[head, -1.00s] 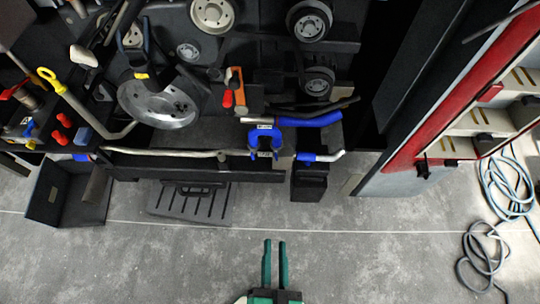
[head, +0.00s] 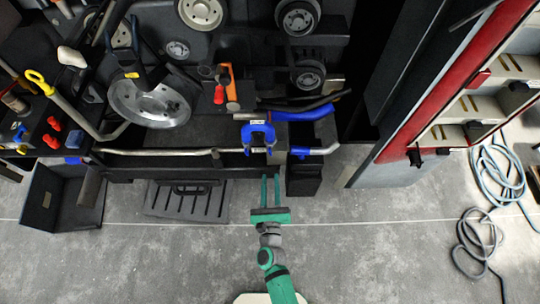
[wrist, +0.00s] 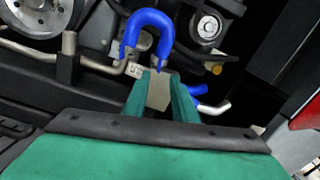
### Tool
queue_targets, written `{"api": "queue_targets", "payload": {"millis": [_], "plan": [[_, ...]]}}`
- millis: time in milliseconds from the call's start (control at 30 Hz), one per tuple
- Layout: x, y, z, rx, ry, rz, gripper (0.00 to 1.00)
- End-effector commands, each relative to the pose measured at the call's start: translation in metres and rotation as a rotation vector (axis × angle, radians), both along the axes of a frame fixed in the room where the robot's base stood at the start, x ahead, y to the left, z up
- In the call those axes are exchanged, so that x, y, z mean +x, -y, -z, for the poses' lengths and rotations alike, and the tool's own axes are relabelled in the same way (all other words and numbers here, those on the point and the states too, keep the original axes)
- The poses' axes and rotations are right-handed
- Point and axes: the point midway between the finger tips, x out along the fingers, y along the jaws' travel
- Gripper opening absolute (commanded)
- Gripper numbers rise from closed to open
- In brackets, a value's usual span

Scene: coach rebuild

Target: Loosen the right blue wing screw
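No part is clearly recognisable as a wing screw. A blue U-shaped part (head: 258,134) stands upright at the front edge of the engine bay, at the right end of a pale pipe; it also shows in the wrist view (wrist: 146,22). A small blue sleeve (head: 299,151) sits on a pale bent pipe end to its right. My gripper (head: 270,178) points at the bay, below the U-shaped part and apart from it in the head view. In the wrist view my green fingers (wrist: 160,88) are apart, with a grey surface visible between them.
A blue hose (head: 305,113) lies behind, right of the U-shaped part. A black box (head: 304,180) stands right of my fingers and a slotted black plate (head: 185,201) lies to the left. A red-edged cabinet (head: 440,85) and coiled hoses (head: 490,195) are at the right. The grey floor is open.

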Motion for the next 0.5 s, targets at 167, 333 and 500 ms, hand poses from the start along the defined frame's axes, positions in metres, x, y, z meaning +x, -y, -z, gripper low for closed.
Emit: {"api": "queue_targets", "payload": {"millis": [167, 333, 500], "plan": [[0.017, -0.001, 0.000, 0.013, 0.002, 0.001, 0.25], [0.046, -0.001, -0.001, 0.011, 0.002, 0.001, 0.25], [0.075, -0.002, 0.000, 0.010, 0.002, -0.002, 0.25]]}}
